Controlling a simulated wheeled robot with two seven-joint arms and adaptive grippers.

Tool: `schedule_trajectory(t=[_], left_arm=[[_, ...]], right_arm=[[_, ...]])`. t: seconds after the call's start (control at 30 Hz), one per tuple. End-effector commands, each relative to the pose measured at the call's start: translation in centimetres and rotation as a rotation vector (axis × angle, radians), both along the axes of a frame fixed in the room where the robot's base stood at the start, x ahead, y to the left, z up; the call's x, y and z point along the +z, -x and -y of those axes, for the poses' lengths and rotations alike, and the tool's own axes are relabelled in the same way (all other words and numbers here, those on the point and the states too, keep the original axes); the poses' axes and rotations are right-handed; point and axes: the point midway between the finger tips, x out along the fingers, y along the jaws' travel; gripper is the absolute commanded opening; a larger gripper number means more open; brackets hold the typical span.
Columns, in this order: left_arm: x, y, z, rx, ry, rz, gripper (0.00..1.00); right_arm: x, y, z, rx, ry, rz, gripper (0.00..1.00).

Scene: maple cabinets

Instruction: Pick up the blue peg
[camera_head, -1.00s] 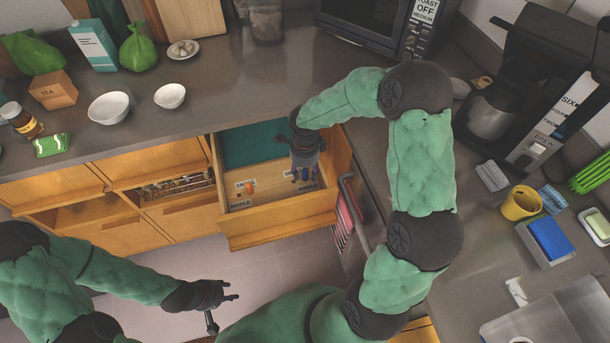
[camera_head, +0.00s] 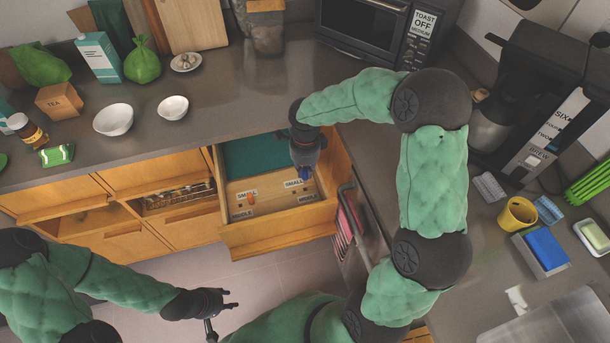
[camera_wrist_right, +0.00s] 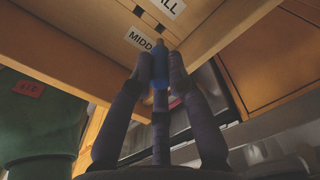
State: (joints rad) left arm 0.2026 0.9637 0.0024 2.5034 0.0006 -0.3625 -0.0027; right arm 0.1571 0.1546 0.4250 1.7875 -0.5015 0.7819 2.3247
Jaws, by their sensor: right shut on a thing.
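The blue peg (camera_wrist_right: 160,68) is pinched upright between the fingertips of my right gripper (camera_wrist_right: 160,75) in the right wrist view. In the head view my right gripper (camera_head: 305,172) is over the right part of the open drawer (camera_head: 275,222), with the peg largely covered by it. Dark holes beside the labels "SMALL" and "MIDDLE" show past the peg in the wrist view. An orange peg (camera_head: 250,196) stands at the left label "SMALL". My left gripper (camera_head: 224,309) is empty, fingers apart, in front of the cabinets.
The drawer walls surround my right gripper. A toaster oven (camera_head: 375,30) is behind, a coffee maker (camera_head: 525,95) and yellow mug (camera_head: 517,214) at right. Above the drawer's left part is free room.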

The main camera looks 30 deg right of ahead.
Motion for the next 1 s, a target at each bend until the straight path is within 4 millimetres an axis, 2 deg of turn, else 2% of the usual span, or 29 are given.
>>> schedule_trajectory(t=[0.03,0.1,0.3,1.0], left_arm=[[0.5,0.0,0.0,0.0,0.0,0.0,0.4],[0.7,0.0,0.0,0.0,0.0,0.0,0.4],[1.2,0.0,0.0,0.0,0.0,0.0,0.4],[2.6,0.0,0.0,0.0,0.0,0.0,0.4]], right_arm=[[1.2,0.0,0.0,0.001,0.0,0.002,0.01],[2.1,0.0,0.0,0.001,0.0,0.002,0.01],[3.6,0.0,0.0,0.0,0.0,0.0,0.01],[6.4,0.0,0.0,0.0,-0.001,-0.001,0.01]])
